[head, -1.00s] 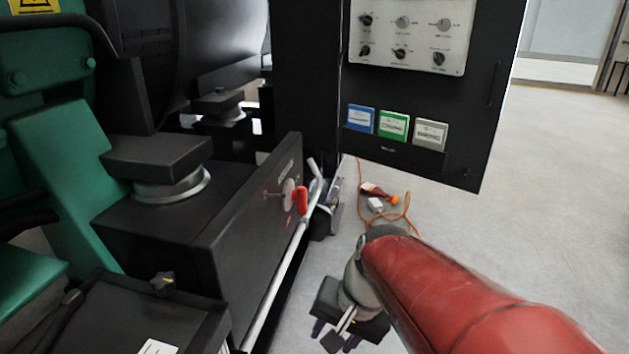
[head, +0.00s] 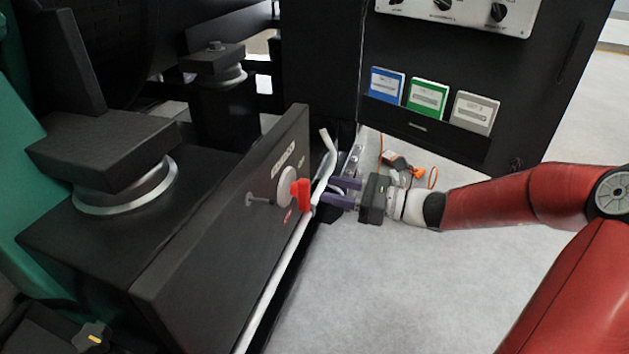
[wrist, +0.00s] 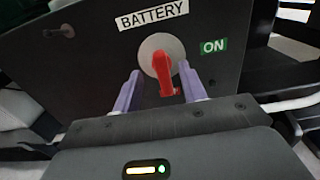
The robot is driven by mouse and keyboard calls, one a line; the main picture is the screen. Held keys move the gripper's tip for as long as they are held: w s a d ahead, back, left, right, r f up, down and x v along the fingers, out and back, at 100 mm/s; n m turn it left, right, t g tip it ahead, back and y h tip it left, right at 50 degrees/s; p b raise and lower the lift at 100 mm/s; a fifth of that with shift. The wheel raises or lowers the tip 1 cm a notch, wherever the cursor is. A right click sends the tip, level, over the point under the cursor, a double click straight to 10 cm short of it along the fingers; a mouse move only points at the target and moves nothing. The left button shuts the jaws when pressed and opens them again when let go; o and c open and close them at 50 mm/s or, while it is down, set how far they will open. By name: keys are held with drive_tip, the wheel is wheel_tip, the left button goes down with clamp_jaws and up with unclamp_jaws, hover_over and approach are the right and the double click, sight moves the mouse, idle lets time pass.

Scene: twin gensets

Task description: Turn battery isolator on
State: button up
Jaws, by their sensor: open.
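The battery isolator's red handle (head: 303,194) stands out from a round pale plate (head: 287,187) on the side of a black box; the handle also shows in the wrist view (wrist: 165,73). There it points down, tilted slightly to the right, under a "BATTERY" label (wrist: 152,14), with a green "ON" label (wrist: 213,46) to its right. My gripper (head: 332,190) is open in front of the plate. In the wrist view its purple fingers (wrist: 160,88) stand on either side of the handle, apart from it. Whether they reach its depth is hard to tell.
A pale pipe (head: 328,150) runs along the box's lower edge and bends up close to my fingers. A black cabinet (head: 430,145) with document holders stands behind. An orange cable (head: 432,176) lies on the floor.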

sight(310, 185)
drive_tip(key=x, duration=0.5)
drive_tip(key=shift+w+a, duration=0.1)
drive_tip(key=shift+a, duration=0.25)
clamp_jaws()
